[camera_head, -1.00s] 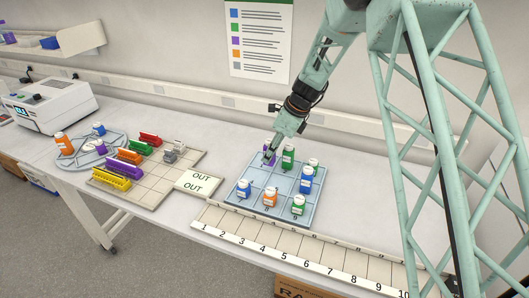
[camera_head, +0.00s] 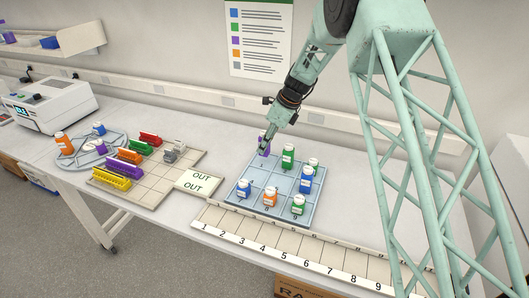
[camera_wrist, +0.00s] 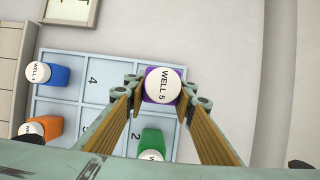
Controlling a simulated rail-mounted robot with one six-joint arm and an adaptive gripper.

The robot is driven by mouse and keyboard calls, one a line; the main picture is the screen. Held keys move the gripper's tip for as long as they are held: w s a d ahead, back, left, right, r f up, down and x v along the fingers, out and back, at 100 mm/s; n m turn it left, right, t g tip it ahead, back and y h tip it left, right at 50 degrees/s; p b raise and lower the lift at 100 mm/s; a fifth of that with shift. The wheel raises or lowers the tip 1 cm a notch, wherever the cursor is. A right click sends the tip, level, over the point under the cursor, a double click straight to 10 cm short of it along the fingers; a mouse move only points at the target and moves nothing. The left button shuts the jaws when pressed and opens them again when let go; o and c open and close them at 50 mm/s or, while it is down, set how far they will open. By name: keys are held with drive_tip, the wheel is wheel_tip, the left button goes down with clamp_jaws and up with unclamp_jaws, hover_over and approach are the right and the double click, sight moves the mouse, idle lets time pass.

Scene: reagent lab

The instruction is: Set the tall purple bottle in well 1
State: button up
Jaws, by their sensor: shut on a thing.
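The tall purple bottle (camera_head: 264,150) is in my gripper (camera_head: 263,143) at the back left corner of the blue numbered tray (camera_head: 272,180). In the wrist view it shows between the two fingers (camera_wrist: 162,100), with a white cap (camera_wrist: 163,86) reading "WELL 5". The head view shows it upright, seemingly a little above the tray, with a numbered cell just below. My gripper is shut on it. In the wrist view the tray's 4 and 2 show; well 1's number is not clear there.
A tall green bottle (camera_head: 288,157) stands close to the right of the held bottle. Other blue, orange and green bottles stand along the tray's right and front. The tray's middle is clear. A numbered slotted strip (camera_head: 290,246) lies in front, and an OUT card (camera_head: 199,182) lies left.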

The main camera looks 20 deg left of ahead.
drive_tip(key=shift+f, duration=1.75)
drive_tip(key=shift+f, duration=0.1)
drive_tip(key=o, duration=0.8)
drive_tip(key=shift+o, duration=0.2)
drive_tip(key=v, duration=1.2)
drive_tip(key=shift+d, duration=0.1)
